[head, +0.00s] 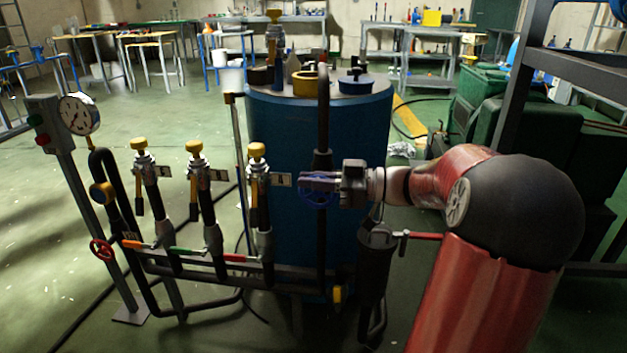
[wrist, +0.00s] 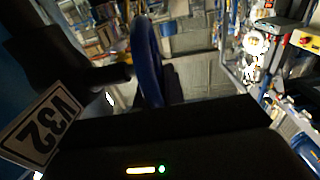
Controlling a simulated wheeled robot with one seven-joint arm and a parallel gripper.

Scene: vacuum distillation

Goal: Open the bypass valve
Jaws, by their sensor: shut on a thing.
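A valve with a blue handwheel (head: 318,203) sits on a dark vertical pipe in front of the blue tank. The wheel also shows in the wrist view as a blue ring (wrist: 147,62), seen nearly edge-on. A tag reading V32 (wrist: 42,124) is beside it; I cannot read which valve is named bypass. My gripper (head: 320,182) reaches in from the right and is shut on the blue handwheel. The exact contact of the fingers is dark and partly hidden.
Several yellow-capped valves (head: 196,147) stand on the piping to the left, with coloured levers below. A red handwheel (head: 101,249) and a pressure gauge (head: 79,114) are further left. A red lever (head: 424,236) lies below my arm. The blue tank (head: 270,135) is close behind.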

